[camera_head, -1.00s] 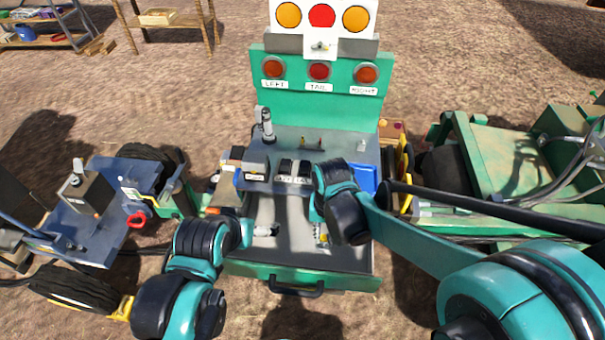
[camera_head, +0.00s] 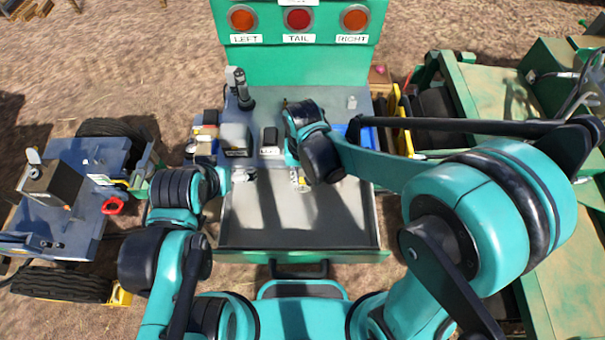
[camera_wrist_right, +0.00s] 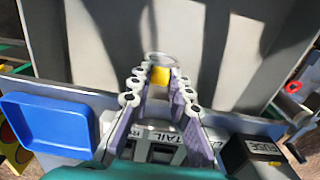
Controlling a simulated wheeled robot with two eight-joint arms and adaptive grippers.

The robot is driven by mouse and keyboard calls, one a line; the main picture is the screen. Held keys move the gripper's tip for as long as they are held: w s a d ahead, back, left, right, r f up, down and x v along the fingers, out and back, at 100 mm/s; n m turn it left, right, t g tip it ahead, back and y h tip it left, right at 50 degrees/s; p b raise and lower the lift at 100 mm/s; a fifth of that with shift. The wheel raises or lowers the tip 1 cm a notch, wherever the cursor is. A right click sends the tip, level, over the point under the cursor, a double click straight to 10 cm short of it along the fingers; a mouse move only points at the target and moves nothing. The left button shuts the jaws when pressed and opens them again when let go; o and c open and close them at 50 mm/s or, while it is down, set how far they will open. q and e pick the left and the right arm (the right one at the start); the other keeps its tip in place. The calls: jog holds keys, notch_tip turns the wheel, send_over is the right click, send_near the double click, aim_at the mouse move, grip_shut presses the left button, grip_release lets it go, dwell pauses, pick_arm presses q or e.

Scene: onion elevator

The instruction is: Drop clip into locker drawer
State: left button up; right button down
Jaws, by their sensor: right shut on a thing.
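The locker drawer (camera_head: 315,220) is pulled out, with a bare grey floor and a green front with a dark handle. It fills the top of the right wrist view (camera_wrist_right: 250,45). My right gripper (camera_head: 300,182) is over the drawer's back part, its fingers partly hidden by my wrist. In the right wrist view its fingertips (camera_wrist_right: 160,78) are shut on a small yellow piece with a pale ring at its end, apparently the clip (camera_wrist_right: 160,73). The drawer floor shows beyond it. My left gripper (camera_head: 242,174) is near the drawer's back left corner; its jaws are too small to read.
Behind the drawer is a grey worktop with a blue tray (camera_wrist_right: 45,120), a black fuse box (camera_wrist_right: 258,155) and labelled switches. A green panel (camera_head: 300,65) with lamps rises behind. A blue trailer (camera_head: 75,190) stands left, a green one (camera_head: 510,95) right.

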aim_at(303, 181)
jog(key=shift+s+f, duration=0.15)
jog(key=shift+f, duration=0.5)
jog(key=c, duration=1.3)
grip_release()
jog(key=shift+c, duration=0.2)
jog(key=shift+r, duration=0.2)
notch_tip(303, 181, up, 12)
jog(key=shift+f, duration=0.2)
